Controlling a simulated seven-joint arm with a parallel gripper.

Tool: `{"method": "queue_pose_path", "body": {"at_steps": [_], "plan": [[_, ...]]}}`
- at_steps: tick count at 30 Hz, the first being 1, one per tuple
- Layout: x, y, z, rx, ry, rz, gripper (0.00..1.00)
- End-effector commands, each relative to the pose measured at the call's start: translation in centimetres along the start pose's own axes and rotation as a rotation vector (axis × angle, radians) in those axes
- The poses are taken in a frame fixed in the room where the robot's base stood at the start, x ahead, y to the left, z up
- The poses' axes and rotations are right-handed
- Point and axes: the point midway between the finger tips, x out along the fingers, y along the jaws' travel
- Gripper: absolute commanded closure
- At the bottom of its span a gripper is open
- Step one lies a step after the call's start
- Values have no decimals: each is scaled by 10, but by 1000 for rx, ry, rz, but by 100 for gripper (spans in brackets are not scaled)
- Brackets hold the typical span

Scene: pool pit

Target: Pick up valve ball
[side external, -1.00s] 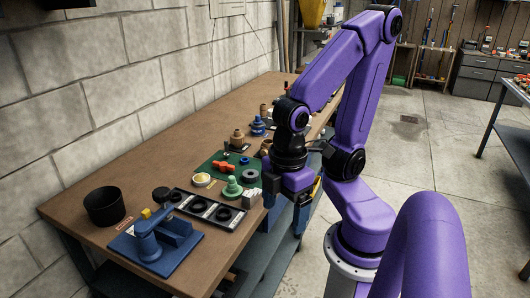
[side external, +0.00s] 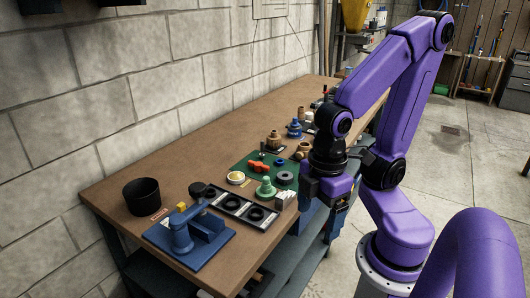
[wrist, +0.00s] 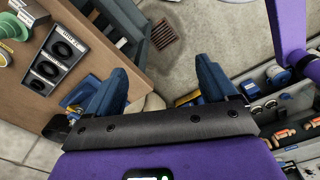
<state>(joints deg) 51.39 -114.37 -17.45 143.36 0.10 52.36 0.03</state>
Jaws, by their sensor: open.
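My gripper (side external: 328,192) hangs beside the front edge of the workbench, just right of the green mat (side external: 243,167) in the side view. In the wrist view its two blue fingers (wrist: 162,85) stand wide apart with nothing between them, above the floor and the bench's lower level. I cannot make out a valve ball for certain in either view. Valve parts lie on the mat: an orange handle (side external: 257,167), a pale green stepped part (side external: 265,189) and a grey ring (side external: 285,178). My arm hides part of the bench behind the gripper.
A black cup (side external: 142,196), a blue fixture (side external: 180,236) and a black tray with round wells (side external: 242,208) stand at the near end. Brass (side external: 274,140) and blue (side external: 295,129) fittings stand farther back. Several small parts (wrist: 283,135) lie at right in the wrist view. The bench's wall side is mostly clear.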

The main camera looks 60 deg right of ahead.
Motion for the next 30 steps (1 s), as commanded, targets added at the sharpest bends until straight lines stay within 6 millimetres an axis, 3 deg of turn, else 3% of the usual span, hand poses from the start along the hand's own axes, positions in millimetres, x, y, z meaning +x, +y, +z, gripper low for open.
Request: {"method": "queue_pose_path", "body": {"at_steps": [12,14,15,16,25,30], "plan": [[0,0,0,0,0,0,15],[0,0,0,0,0,0,31],[0,0,0,0,0,0,44],[0,0,0,0,0,0,49],[0,1,-1,8,0,1,49],[-6,20,-22,136,0,18,49]]}}
